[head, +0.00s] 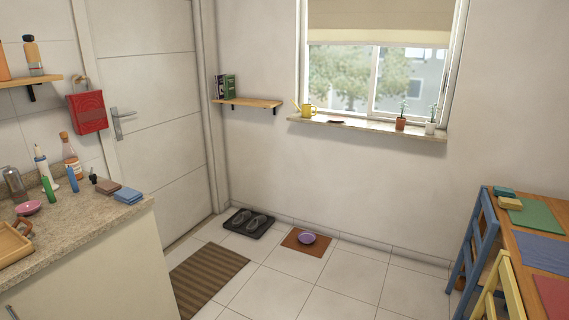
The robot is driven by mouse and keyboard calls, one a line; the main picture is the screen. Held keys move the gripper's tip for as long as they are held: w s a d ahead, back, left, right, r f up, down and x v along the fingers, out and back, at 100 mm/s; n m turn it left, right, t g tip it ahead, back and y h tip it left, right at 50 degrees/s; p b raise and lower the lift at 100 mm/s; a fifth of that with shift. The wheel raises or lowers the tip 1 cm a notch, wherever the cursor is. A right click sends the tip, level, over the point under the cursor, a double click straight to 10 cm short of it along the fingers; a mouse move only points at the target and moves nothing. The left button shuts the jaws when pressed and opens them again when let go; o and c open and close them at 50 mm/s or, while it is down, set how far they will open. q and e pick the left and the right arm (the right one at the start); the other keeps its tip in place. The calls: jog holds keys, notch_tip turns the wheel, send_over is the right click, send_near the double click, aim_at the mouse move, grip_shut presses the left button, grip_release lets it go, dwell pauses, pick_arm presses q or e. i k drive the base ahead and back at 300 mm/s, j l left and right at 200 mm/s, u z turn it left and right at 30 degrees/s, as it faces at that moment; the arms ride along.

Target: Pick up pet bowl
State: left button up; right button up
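Neither of my grippers shows in the head view.
A dark tray with grey slippers (249,222) lies left of the bowl. A striped brown rug (207,277) lies by the door. A counter (110,225) stands at left, and a table (535,245) with blue and yellow chairs at right. The floor between is clear.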

aim_at(305, 237)
jog(key=i, duration=2.55)
